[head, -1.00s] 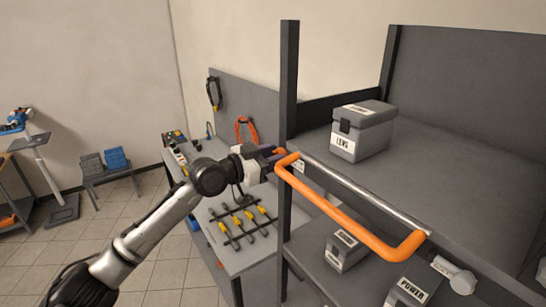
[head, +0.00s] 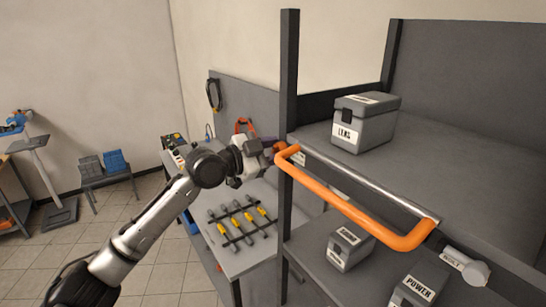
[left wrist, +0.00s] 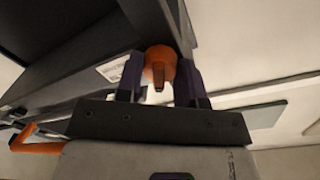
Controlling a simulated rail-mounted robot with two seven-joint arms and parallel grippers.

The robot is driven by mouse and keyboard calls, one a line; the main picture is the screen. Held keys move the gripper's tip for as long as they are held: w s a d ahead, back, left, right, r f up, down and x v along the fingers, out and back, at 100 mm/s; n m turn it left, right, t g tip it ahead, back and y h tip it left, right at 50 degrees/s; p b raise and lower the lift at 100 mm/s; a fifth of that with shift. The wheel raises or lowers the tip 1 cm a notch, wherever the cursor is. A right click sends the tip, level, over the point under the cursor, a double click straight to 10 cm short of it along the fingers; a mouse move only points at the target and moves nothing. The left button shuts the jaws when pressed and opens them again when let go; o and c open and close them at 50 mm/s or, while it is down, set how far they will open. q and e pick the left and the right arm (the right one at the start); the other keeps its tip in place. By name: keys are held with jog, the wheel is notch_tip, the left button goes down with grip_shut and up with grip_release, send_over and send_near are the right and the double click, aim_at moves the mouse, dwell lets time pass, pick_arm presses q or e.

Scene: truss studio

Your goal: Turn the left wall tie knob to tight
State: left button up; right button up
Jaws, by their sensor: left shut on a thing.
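The left wall tie knob (left wrist: 158,62) shows in the left wrist view as a round orange head with a darker stub pointing down the picture. My left gripper (left wrist: 160,80) is shut on it, with one dark purple finger on each side. In the head view my left gripper (head: 270,146) is at the rack's front left post, by the left end of the orange rail. There the knob is mostly hidden by the gripper and I cannot read its setting. My right gripper is not in view.
The orange guard rail (head: 350,207) runs along the rack's front, close to my gripper. The dark post (head: 289,80) stands beside it. A grey case (head: 362,124) sits on the upper shelf. A workbench with several tools (head: 240,225) lies below my arm.

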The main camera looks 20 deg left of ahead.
pick_arm(q)
jog(key=m, duration=0.2)
jog(key=shift+m+b, duration=0.35)
jog(key=shift+m, duration=0.05)
jog(key=m, duration=0.3)
jog(key=shift+m+y, duration=0.3)
jog(key=shift+m, duration=1.2)
jog(key=m, duration=0.3)
jog(key=shift+p, duration=0.3)
jog(key=shift+m, duration=0.4)
jog(key=o, duration=0.9)
